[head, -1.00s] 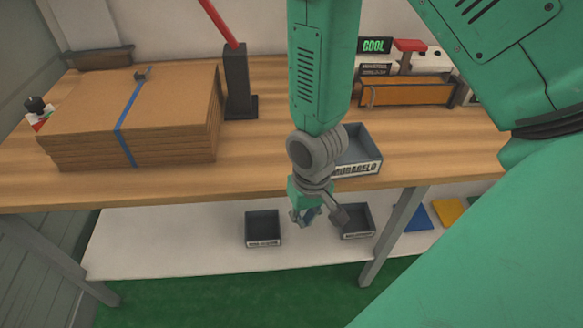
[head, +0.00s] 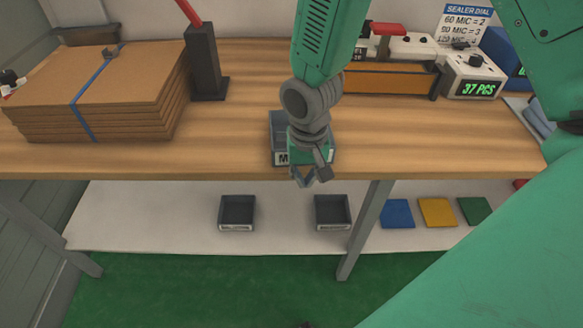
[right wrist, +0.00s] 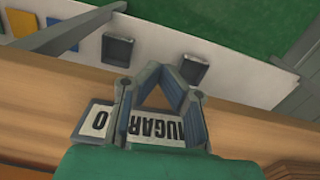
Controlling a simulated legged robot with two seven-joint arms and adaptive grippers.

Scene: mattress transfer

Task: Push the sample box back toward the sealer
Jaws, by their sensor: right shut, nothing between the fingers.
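The sample box (head: 281,127) is a small grey-blue open tray with a white label. It sits on the wooden table near the front edge, partly hidden by my right arm. The label (right wrist: 100,120) shows in the right wrist view with "MUGAR" and an "O" readable around my fingers. My right gripper (head: 312,180) is shut and empty at the box's front side, by the table edge; its fingers (right wrist: 161,74) cross in front of the label. I cannot tell whether they touch it. The sealer (head: 390,78), with a red handle and orange front, stands at the back right. My left gripper is out of view.
Strapped cardboard sheets (head: 95,95) lie at the left, beside a dark post (head: 206,65). A counter reading "37 PCS" (head: 476,78) stands right of the sealer. Two grey trays (head: 237,212) and coloured pads (head: 437,212) lie on the lower shelf. Table between box and sealer looks clear.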

